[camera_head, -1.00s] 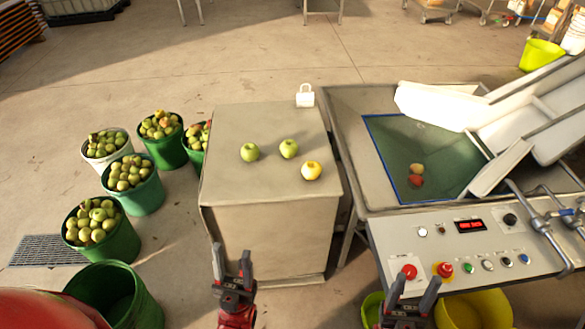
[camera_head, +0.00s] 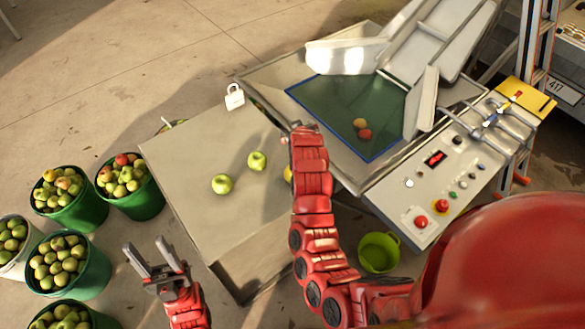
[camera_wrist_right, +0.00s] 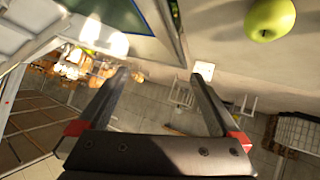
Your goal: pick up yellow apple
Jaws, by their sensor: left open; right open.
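The yellow apple (camera_head: 288,173) lies on the grey box-like table (camera_head: 188,142). In the head view most of it is hidden behind my right arm. Two green apples, one nearer the front (camera_head: 222,184) and one farther back (camera_head: 257,161), lie left of it. My right gripper (camera_wrist_right: 160,77) is open and empty in the right wrist view, with a green apple (camera_wrist_right: 269,18) beyond it at upper right. In the head view its jaws are not clearly visible at the arm's far end. My left gripper (camera_head: 156,260) is open and empty, off the table's left front side.
A white padlock-shaped object (camera_head: 234,97) stands at the table's back corner. Green buckets of apples (camera_head: 87,207) stand on the floor at left. Right of the table is a machine with a blue-edged green basin (camera_head: 325,105) holding two apples, and a control panel (camera_head: 450,165).

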